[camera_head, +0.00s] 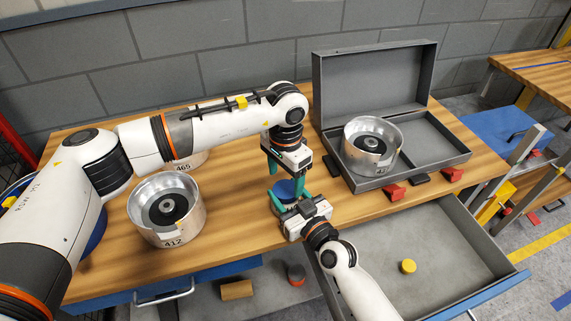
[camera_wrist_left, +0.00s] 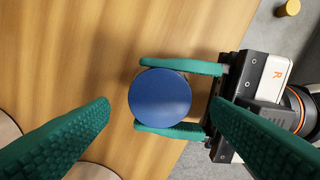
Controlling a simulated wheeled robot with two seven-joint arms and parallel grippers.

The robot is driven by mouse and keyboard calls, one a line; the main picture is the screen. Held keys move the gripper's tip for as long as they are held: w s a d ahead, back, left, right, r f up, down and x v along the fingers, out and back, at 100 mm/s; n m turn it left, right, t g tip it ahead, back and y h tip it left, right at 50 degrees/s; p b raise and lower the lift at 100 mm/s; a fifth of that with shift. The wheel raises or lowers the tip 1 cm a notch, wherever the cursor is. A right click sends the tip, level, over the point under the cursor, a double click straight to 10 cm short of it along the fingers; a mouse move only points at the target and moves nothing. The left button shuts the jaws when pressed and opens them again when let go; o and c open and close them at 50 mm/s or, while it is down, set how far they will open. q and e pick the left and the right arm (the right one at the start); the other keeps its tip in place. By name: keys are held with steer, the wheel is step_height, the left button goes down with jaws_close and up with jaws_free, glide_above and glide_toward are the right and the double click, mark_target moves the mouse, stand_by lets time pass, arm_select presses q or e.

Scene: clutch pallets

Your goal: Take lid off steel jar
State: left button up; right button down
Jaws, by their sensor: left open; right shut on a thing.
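The steel jar is mostly hidden beneath its round blue lid (camera_head: 286,188), which sits between my two grippers on the wooden table. The lid (camera_wrist_left: 160,97) also shows from above in the left wrist view. My right gripper (camera_head: 287,194) is shut on the jar, its teal fingers along two opposite sides. In the left wrist view, the right gripper's fingers (camera_wrist_left: 180,98) lie above and below the lid. My left gripper (camera_head: 287,172) is open, pointing down over the lid. Its fingers stand apart on either side of the lid in its wrist view, not touching it.
A grey open case (camera_head: 440,136) holding a metal housing (camera_head: 371,150) stands right of the grippers. An open drawer (camera_head: 465,255) with a yellow cylinder (camera_head: 408,266) juts out in front.

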mark_target(285, 189)
arm_select(q)
steer(key=shift+f, duration=1.55)
steer(key=shift+c, duration=0.2)
steer(key=c, duration=1)
steer(key=shift+o, duration=0.2)
steer(key=n, duration=0.3)
steer(key=shift+n, duration=0.3)
steer(key=o, duration=1.1)
steer(key=shift+c, duration=0.2)
steer(key=shift+r, duration=0.1)
steer(key=shift+r, duration=2.2)
arm_select(e)
steer(key=shift+c, duration=2.4)
jaws_free()
